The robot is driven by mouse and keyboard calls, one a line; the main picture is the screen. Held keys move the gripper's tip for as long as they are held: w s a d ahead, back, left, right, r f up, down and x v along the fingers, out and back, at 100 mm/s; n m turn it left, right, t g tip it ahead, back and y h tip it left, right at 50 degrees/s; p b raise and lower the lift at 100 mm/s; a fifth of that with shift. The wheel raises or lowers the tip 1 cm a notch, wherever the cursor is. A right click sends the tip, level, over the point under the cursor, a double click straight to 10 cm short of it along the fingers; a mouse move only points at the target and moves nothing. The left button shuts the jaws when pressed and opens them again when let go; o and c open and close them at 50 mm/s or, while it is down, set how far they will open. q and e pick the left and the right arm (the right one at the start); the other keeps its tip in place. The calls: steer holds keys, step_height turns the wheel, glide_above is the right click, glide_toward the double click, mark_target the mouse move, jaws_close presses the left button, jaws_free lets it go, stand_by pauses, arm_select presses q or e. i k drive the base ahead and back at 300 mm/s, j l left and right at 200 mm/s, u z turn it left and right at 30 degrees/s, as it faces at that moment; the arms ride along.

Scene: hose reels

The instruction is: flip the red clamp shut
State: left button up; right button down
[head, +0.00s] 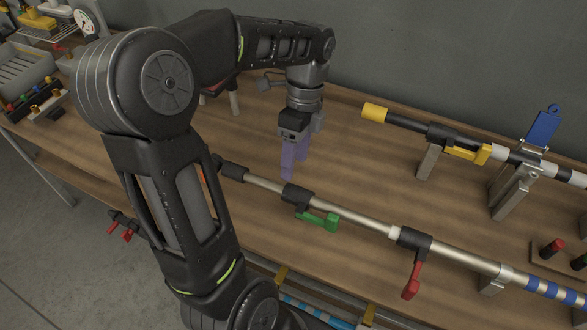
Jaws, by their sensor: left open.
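The red clamp (412,278) is a red lever on a black collar, on the near metal pole (360,220) right of centre in the head view. Its lever sticks out across the pole, toward the picture's bottom, not along it. My left gripper (288,172) points down above the table, up and left of the red clamp and clear of it. Its purple fingers are open and hold nothing. They are beyond the near pole, close to the green lever's collar in the picture. My right gripper does not show.
The green lever (322,220) and yellow lever (468,153) lie along their poles. A blue lever (543,128) stands up. Wooden table (345,160) is bare between the poles.

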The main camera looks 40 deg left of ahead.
mark_target(412, 288)
steer(key=k, duration=1)
